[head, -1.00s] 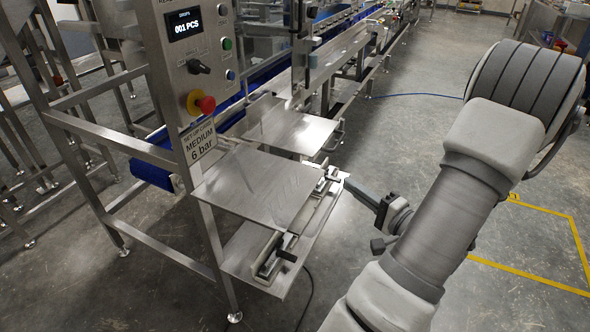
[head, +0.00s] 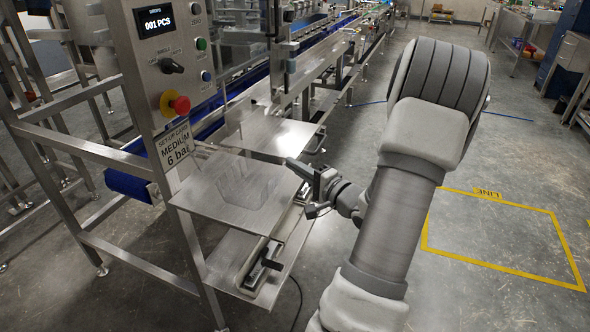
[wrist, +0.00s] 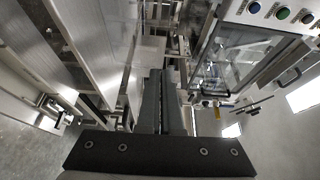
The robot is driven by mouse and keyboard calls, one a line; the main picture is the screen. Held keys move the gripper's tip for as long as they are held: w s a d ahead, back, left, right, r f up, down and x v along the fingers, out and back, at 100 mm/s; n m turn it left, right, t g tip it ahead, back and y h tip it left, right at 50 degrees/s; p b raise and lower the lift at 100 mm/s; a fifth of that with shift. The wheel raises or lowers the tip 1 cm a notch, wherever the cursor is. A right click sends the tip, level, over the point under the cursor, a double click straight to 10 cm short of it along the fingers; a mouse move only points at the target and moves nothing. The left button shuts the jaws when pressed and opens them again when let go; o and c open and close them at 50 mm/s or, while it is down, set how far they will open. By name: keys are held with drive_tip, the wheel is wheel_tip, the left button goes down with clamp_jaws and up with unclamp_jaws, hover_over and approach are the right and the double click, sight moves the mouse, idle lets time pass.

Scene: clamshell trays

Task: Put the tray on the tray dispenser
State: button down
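A clear, see-through tray (head: 247,186) shows faintly in the head view, over the near steel plate (head: 190,196) of the machine with the control panel. I cannot tell if it touches the plate. My gripper (head: 291,163) reaches in from the right, its tip at the tray's upper right edge. In the wrist view my gripper's fingers (wrist: 164,85) are close together, with only a thin gap. They appear shut on the tray's edge, though the clear plastic is hard to make out. I cannot tell for sure which part is the tray dispenser.
The control panel (head: 172,66) with a red-yellow stop button (head: 176,103) stands left of the plate. A second steel plate (head: 285,135) and a long conveyor line (head: 335,65) lie behind. The floor (head: 500,230) on the right, with a yellow-lined box, is clear.

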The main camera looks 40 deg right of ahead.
drive_tip(key=c, duration=1.5)
unclamp_jaws()
drive_tip(key=shift+f, duration=0.1)
drive_tip(key=o, duration=0.4)
drive_tip(key=shift+r, duration=0.2)
drive_tip(key=s+p, duration=0.1)
drive_tip(key=s, duration=0.3)
drive_tip(key=s+p, duration=0.1)
drive_tip(key=s, duration=0.3)
drive_tip(key=s+p, duration=0.1)
drive_tip(key=s, duration=0.3)
drive_tip(key=shift+a, duration=0.3)
drive_tip(key=shift+w, duration=0.1)
